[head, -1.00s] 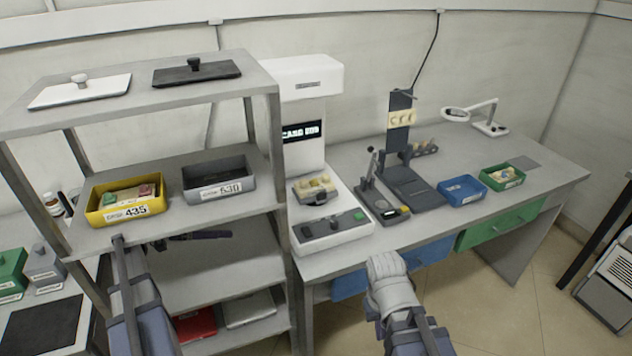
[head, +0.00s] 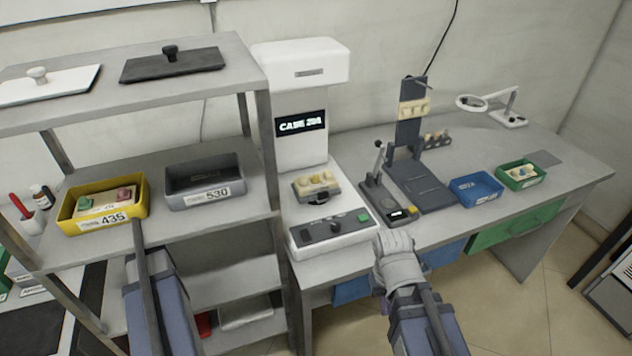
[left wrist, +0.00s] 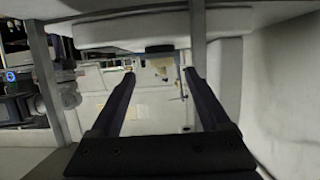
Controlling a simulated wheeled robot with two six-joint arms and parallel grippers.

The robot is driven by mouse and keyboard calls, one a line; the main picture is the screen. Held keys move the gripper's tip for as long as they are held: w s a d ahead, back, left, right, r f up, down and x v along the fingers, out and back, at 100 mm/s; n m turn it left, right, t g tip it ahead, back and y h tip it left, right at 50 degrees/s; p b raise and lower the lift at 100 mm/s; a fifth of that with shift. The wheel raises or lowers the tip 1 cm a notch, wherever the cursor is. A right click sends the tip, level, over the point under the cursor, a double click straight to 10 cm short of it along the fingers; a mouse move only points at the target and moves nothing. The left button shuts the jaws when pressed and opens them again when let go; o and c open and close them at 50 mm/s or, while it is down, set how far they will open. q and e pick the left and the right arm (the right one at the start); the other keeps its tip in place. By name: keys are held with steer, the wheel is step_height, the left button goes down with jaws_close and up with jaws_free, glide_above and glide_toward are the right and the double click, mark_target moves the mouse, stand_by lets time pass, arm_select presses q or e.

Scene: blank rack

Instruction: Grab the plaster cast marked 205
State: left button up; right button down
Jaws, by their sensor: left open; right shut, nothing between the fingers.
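A pale plaster cast (head: 316,185) sits in a dark holder on the stage of the white machine (head: 338,235). Another pale cast (head: 413,108) is on the upright dark stand. I cannot read 205 on any cast. The machine's display (head: 301,123) shows "CASE" and a number I cannot read surely. My right gripper (head: 394,243) is shut and empty, in front of the bench edge. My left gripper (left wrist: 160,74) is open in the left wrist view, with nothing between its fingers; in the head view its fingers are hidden. A pale blurred patch shows beyond its fingers.
The grey shelf rack (head: 258,185) stands left of the machine. It holds a yellow bin (head: 75,226) marked 435, a grey bin (head: 177,202) marked 530, and two lids on top. A blue bin (head: 480,201) and a green bin (head: 505,184) stand on the bench.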

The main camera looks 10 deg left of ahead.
mark_target(307, 180)
arm_select(q)
steer(key=w+d, duration=0.3)
steer(key=d, duration=0.1)
steer(key=w+d, duration=0.3)
steer(key=d, duration=0.1)
steer(key=w+d, duration=0.3)
steer(key=d, duration=0.2)
steer(key=shift+d, duration=0.1)
steer(key=x, duration=0.3)
steer(key=b+x, duration=0.1)
steer(key=x, duration=0.1)
steer(key=shift+w+d+r, duration=0.25)
steer(key=shift+d+r, duration=0.05)
steer(key=shift+d, duration=0.1)
steer(key=shift+c, duration=0.2)
jaws_close()
steer(key=shift+s+a+r, duration=0.1)
steer(key=shift+a+r, duration=0.05)
